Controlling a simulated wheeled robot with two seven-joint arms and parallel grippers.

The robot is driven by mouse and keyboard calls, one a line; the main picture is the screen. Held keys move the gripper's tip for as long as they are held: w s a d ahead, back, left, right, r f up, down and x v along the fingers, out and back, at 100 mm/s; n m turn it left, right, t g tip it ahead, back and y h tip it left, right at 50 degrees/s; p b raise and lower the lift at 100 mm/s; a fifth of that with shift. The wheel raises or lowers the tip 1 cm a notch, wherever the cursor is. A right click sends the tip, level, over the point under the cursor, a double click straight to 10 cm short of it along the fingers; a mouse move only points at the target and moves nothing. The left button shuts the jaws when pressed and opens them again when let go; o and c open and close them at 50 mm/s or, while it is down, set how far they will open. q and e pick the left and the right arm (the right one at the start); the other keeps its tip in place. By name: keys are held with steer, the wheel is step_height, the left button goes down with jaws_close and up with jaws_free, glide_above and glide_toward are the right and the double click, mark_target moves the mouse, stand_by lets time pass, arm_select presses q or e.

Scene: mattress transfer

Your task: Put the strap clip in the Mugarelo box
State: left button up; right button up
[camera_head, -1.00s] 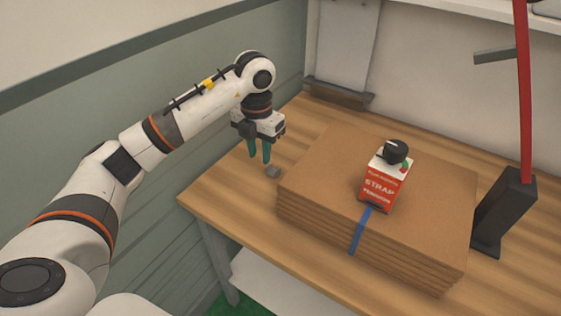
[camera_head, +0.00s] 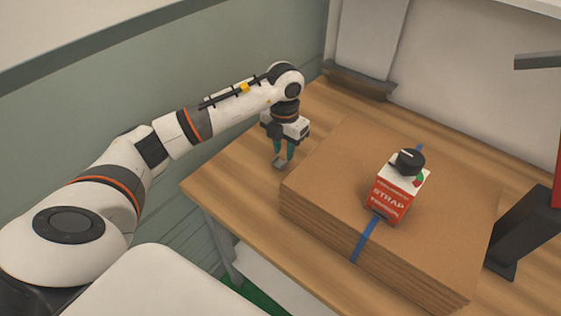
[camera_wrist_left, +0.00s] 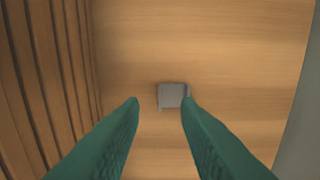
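The strap clip (camera_head: 279,164) is a small grey piece lying on the wooden table, just left of the cardboard stack. In the left wrist view the clip (camera_wrist_left: 172,92) appears as a grey square between the fingertips, nearer the right-hand finger. My left gripper (camera_head: 284,157) points down right over the clip, its green fingers apart and empty. In the left wrist view the same gripper (camera_wrist_left: 161,100) is open. Whether a finger touches the clip cannot be told. My right gripper is not in view.
A stack of flat cardboard (camera_head: 330,190) with a blue strap (camera_head: 367,238) stands close beside the gripper. A dark stand (camera_head: 520,235) is at the right. The wall lies left of the table.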

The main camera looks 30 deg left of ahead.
mark_target(284, 162)
arm_select(q)
steer(key=f, duration=0.4)
steer(key=shift+w+f+p, duration=0.2)
steer(key=shift+f+p, duration=0.1)
steer(key=shift+p, duration=0.1)
steer(key=shift+c, duration=0.2)
jaws_close()
steer(key=shift+r, duration=0.1)
